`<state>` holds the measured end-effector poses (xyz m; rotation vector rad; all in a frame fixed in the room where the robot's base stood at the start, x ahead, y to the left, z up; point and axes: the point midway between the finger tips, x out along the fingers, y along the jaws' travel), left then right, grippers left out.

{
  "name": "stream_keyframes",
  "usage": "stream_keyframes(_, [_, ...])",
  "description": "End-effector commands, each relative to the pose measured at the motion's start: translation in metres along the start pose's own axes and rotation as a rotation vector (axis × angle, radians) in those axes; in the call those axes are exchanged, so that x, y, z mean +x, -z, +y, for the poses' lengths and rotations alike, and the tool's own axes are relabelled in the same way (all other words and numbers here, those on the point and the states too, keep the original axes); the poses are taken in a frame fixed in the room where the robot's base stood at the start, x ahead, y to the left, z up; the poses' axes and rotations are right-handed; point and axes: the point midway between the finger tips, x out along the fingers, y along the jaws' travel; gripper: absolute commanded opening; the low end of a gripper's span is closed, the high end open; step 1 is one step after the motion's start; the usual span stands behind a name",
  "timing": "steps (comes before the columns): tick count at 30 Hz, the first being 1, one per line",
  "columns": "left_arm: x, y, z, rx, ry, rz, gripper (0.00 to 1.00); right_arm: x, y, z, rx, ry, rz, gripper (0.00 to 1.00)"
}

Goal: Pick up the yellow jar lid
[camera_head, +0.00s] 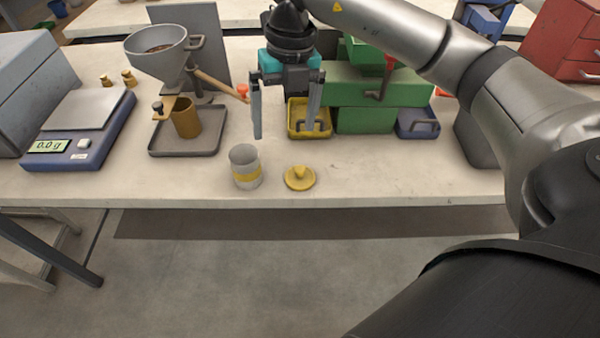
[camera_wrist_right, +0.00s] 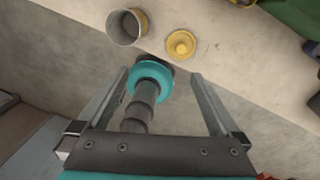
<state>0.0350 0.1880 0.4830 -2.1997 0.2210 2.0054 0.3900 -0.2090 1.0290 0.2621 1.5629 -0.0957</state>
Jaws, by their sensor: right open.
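The yellow jar lid (camera_head: 299,178) lies flat near the front edge of the table, with its knob up. It also shows in the right wrist view (camera_wrist_right: 180,44), beyond the fingertips. An open grey jar with a yellow band (camera_head: 245,167) stands upright just left of the lid, apart from it; the wrist view shows it too (camera_wrist_right: 126,27). My right gripper (camera_head: 285,136) is open and empty, its fingers pointing down above the table, behind the lid and jar in the head view. It touches neither. My left gripper is not in view.
A yellow bin (camera_head: 293,128) and green boxes (camera_head: 377,88) stand at the back right, close to the right finger in the head view. A grey tray (camera_head: 183,152) with a brown cup and funnel stand is left, beside a scale (camera_head: 74,150). The front right tabletop is clear.

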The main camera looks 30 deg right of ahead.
Motion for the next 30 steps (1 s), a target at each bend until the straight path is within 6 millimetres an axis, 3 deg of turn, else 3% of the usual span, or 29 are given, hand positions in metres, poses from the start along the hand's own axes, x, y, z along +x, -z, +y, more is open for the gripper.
stream_keyframes(1, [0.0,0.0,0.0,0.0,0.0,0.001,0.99,-0.005,-0.003,-0.011,0.025,0.044,-0.01,1.0])
stream_keyframes(5, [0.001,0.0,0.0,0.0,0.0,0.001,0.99,-0.006,-0.006,-0.027,0.059,0.104,-0.016,1.0])
stream_keyframes(18, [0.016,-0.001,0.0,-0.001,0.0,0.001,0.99,0.075,-0.006,-0.036,0.06,0.108,-0.013,1.0])
stream_keyframes(30, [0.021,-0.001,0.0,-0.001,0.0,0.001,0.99,0.106,-0.006,-0.039,0.057,0.106,-0.014,1.0])
